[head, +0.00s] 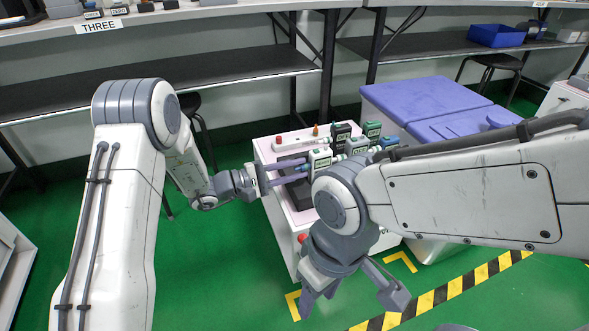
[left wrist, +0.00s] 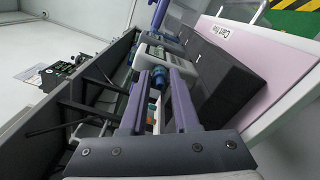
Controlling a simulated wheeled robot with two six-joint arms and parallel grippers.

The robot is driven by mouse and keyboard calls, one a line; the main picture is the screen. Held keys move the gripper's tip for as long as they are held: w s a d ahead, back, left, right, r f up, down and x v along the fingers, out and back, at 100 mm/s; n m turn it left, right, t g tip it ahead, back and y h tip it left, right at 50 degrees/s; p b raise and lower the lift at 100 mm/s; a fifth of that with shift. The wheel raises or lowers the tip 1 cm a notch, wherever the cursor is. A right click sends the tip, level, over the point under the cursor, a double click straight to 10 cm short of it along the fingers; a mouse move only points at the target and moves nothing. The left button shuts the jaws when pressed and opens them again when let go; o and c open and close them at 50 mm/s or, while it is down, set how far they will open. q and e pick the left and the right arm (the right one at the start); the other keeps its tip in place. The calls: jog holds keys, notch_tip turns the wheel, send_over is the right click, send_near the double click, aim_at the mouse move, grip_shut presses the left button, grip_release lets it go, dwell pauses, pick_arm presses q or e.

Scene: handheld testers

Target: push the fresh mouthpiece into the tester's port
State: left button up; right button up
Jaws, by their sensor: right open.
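My left gripper (head: 289,171) reaches over the cart from the left, its purple fingers pointing at the testers. In the left wrist view its fingertips (left wrist: 160,82) are closed on a blue mouthpiece (left wrist: 159,78). A pale tester (head: 320,160) stands right by the fingertips; it also shows just beyond them in the left wrist view (left wrist: 150,52). I cannot tell whether the mouthpiece touches its port, which is hidden. My right gripper (head: 345,292) is open and empty, hanging low in front of the cart.
Several other testers, including a dark one (head: 341,134) and a green one (head: 371,130), stand on the white cart (head: 277,226). A purple-lidded bin (head: 425,100) is behind at the right. Shelves line the wall.

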pick_arm(q)
jog(key=shift+o, duration=1)
jog(key=shift+a, duration=0.15)
jog(key=p+v, duration=0.4)
jog(key=v, duration=0.6)
jog(key=shift+p, duration=0.35)
jog(key=shift+s, duration=0.15)
